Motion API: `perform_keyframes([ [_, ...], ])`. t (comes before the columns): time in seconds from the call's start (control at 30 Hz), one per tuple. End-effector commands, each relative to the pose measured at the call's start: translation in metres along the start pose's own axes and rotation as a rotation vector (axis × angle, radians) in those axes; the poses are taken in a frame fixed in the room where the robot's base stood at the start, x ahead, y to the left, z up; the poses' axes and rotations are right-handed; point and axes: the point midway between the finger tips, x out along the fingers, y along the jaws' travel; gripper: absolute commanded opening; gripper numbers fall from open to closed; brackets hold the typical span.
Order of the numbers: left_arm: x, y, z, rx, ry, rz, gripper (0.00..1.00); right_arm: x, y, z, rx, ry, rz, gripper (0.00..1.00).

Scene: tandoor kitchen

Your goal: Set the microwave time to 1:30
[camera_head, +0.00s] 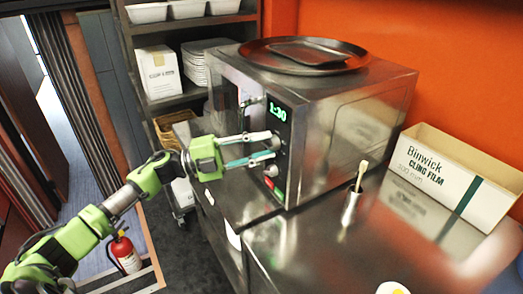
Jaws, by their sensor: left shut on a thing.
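The steel microwave (340,130) stands on the counter, its control panel facing left. Its green display (278,110) appears to read 1:30. My left gripper (270,146) reaches in from the left at the panel, just below the display. Its two fingers are shut on a knob there, which the fingertips mostly hide. A second knob (271,170) shows below the fingers, with red and green marks lower down. My right gripper is not in view.
A round metal tray (262,57) with a dark dish lies on the microwave. A cling film box (430,180) and a small metal cup with a brush (350,207) stand on the steel counter (300,250). Shelves stand behind; a fire extinguisher (125,252) is on the floor.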

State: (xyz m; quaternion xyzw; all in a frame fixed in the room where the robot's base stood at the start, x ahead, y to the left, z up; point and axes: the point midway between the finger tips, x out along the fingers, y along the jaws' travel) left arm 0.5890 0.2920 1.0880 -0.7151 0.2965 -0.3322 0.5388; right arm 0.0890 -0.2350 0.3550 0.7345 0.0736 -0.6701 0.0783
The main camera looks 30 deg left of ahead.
Motion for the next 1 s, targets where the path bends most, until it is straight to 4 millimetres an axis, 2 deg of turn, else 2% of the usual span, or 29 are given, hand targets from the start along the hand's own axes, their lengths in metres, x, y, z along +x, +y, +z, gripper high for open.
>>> perform_keyframes([
  [0.63, 0.0001, 0.0003, 0.0, 0.046, 0.003, 0.021, 0.05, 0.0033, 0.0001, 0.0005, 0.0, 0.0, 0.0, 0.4],
  [0.67, 0.0001, 0.0003, 0.0, 0.046, 0.003, 0.021, 0.31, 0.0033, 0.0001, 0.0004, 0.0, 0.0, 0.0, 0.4],
  [0.7, 0.0001, 0.0003, 0.0, 0.046, 0.003, 0.021, 0.42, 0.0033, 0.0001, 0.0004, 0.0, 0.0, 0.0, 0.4],
  [1.0, 0.0, -0.0001, 0.0, 0.045, 0.003, 0.02, 0.43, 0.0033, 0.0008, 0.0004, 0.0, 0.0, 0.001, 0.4],
])
